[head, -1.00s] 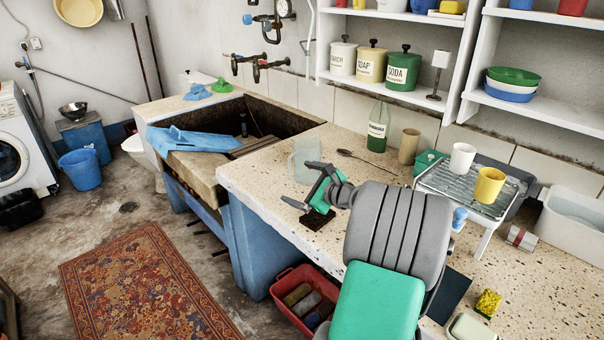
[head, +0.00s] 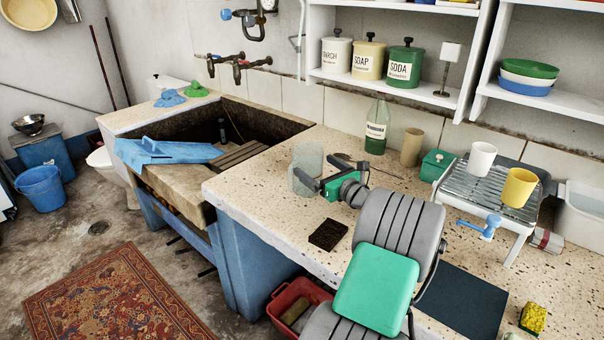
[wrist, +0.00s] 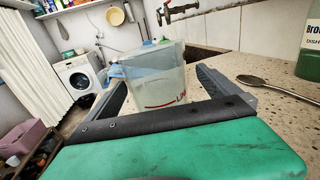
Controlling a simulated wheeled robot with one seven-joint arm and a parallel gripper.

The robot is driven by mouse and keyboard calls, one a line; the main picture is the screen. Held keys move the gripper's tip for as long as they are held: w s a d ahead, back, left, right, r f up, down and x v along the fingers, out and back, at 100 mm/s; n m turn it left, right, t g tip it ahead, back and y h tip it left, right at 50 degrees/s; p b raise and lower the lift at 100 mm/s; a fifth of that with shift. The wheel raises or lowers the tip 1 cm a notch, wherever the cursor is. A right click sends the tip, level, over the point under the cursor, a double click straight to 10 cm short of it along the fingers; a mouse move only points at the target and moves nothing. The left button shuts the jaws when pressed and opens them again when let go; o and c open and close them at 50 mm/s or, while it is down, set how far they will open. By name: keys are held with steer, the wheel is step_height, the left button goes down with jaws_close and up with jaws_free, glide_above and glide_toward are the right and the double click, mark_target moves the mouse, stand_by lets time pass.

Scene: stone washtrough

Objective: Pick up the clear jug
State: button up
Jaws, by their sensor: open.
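The clear jug (head: 306,160) stands upright on the speckled counter, near the trough's right end. In the wrist view the jug (wrist: 158,82) is see-through, with a red line and red lettering low on its side. My gripper (head: 318,171) is open at the jug, with its green and dark body to the jug's right. In the wrist view its two fingers (wrist: 163,88) spread to the left and right of the jug. The jug's base is partly hidden behind the gripper, and I cannot tell whether either finger touches it.
A dark brown block (head: 328,234) lies on the counter in front of the gripper. A drying rack (head: 482,189) with two cups stands right. The stone trough (head: 190,185) is left.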

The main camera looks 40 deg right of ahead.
steer(key=w, duration=0.6)
steer(key=shift+w+b, duration=0.2)
steer(key=shift+b, duration=0.2)
steer(key=shift+s+d, duration=0.1)
steer(key=c, duration=1.4)
